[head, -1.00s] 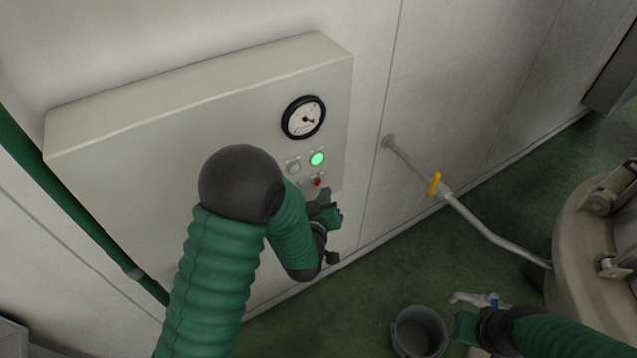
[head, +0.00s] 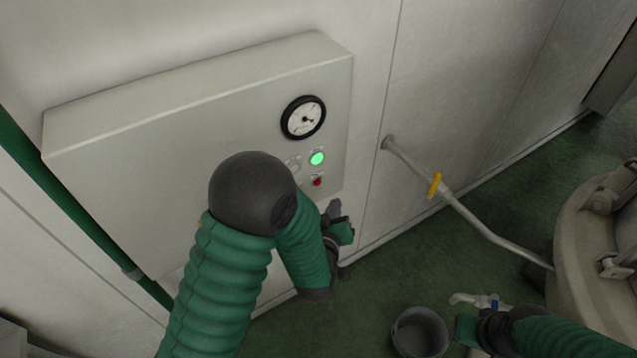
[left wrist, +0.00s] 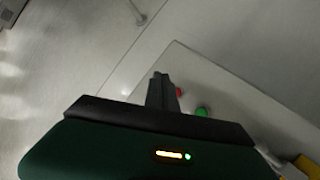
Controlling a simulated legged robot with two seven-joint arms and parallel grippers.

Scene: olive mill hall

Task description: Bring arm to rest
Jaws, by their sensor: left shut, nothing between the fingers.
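My left gripper (head: 337,212) is below and right of the control box's buttons, with its arm coming in from the lower left. In the left wrist view its fingers (left wrist: 160,88) are shut with nothing between them. The beige control box (head: 170,130) is on the wall, with a lit green button (head: 317,158) and a red button (head: 317,181). Both buttons also show just beyond the fingers in the left wrist view. My right gripper (head: 466,328) is at the lower right, over the floor; its fingers are too unclear to read.
A round gauge (head: 303,118) is on the box. A pipe with a yellow handle (head: 434,185) runs from the wall to a large round vessel (head: 585,240) at right. A grey bucket (head: 419,332) stands on the green floor beside my right gripper. A green pipe (head: 60,175) runs along the left.

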